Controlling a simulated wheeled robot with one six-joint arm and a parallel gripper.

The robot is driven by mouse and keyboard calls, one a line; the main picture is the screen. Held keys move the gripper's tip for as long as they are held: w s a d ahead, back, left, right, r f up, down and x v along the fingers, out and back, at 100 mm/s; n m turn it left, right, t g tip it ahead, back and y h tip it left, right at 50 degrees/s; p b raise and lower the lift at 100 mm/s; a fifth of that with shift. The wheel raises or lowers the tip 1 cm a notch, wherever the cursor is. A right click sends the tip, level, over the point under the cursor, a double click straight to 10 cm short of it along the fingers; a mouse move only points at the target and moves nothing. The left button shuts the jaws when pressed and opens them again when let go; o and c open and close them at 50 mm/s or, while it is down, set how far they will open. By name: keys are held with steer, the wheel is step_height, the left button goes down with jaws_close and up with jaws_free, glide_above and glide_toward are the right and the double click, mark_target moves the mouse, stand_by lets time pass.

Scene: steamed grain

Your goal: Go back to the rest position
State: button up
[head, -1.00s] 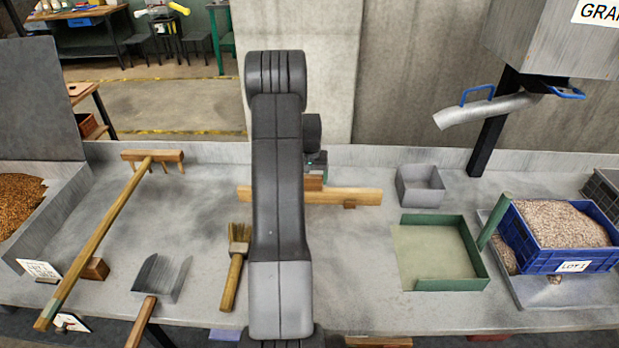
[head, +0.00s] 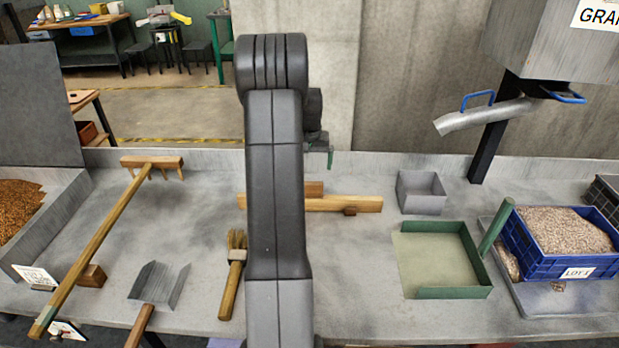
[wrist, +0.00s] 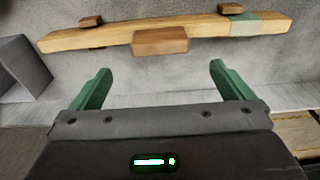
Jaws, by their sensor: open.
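My gripper (wrist: 158,88) shows in the wrist view with its two green fingers spread wide and nothing between them. In the head view my arm hides most of the gripper, and only a small green tip (head: 330,158) shows to the right of the arm, raised near the back edge of the table. A wooden bar (wrist: 180,35) with small blocks on it lies on the grey table beyond the fingers, apart from them. The same wooden bar (head: 345,203) lies partly behind my arm in the head view.
A wooden rake (head: 105,240), a metal scoop (head: 160,284) and a brush (head: 233,280) lie on the left. A small grey box (head: 422,190), a green-edged tray (head: 453,292) and a blue crate (head: 545,264) of grain stand on the right. A metal chute (head: 490,115) hangs above.

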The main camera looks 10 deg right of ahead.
steer(key=r, duration=0.4)
steer(key=shift+s, duration=0.2)
steer(key=shift+f, duration=0.1)
steer(key=f, duration=0.4)
steer(key=w+f+p, duration=0.1)
steer(key=f, duration=0.8)
steer(key=shift+w+d+f, duration=0.15)
steer(key=shift+w+f, duration=0.15)
steer(key=shift+r+p, duration=0.15)
steer(key=shift+p, duration=0.3)
